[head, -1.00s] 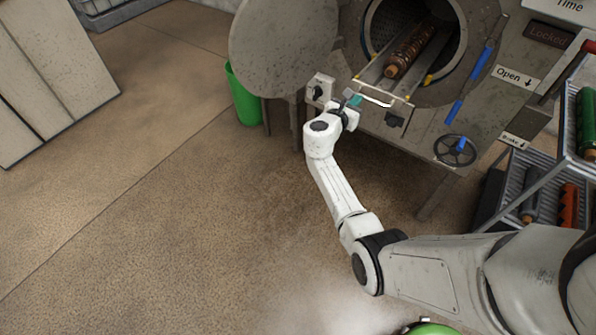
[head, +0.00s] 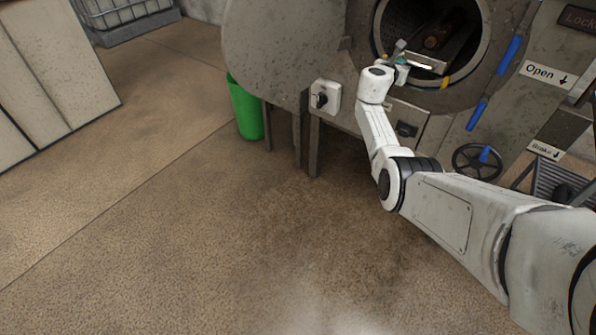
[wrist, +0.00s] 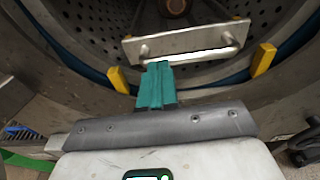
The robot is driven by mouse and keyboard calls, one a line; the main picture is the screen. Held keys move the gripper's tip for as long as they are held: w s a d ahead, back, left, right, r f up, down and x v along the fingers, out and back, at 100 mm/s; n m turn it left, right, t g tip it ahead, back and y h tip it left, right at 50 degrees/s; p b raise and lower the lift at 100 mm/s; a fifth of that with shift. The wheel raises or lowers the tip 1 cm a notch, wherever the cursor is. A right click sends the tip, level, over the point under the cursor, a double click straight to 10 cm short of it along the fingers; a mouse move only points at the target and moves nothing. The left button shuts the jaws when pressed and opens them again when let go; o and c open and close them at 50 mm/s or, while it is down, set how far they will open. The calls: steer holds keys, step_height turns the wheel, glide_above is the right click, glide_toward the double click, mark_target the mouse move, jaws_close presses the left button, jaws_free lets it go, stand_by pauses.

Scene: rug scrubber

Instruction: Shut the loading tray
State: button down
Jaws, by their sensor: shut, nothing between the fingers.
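The loading tray (head: 428,62) is a metal tray with a front plate and a pale bar handle, and it lies inside the round drum opening (head: 480,62). A dark brown roll (head: 437,38) lies on it. In the wrist view the tray's front plate (wrist: 180,41) is just inside the drum mouth, between two yellow blocks (wrist: 263,59). My gripper (head: 402,62) is at the front of the tray. Its teal fingers (wrist: 158,68) are shut together and empty, with their tips at the left part of the handle; contact cannot be told for sure.
The round door (head: 280,50) stands open to the left of the drum. A switch box (head: 326,98), a handwheel (head: 478,161) and a blue lever bar (head: 510,52) are on the machine front. A green bin (head: 245,110) stands at left. The floor in front is clear.

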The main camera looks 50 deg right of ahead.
steer(key=shift+w+d+r, duration=0.1)
steer(key=shift+d, duration=0.8)
steer(key=a+p, duration=0.4)
steer(key=a, duration=1)
steer(key=shift+s+r+p, duration=0.2)
steer(key=shift+s+p, duration=0.15)
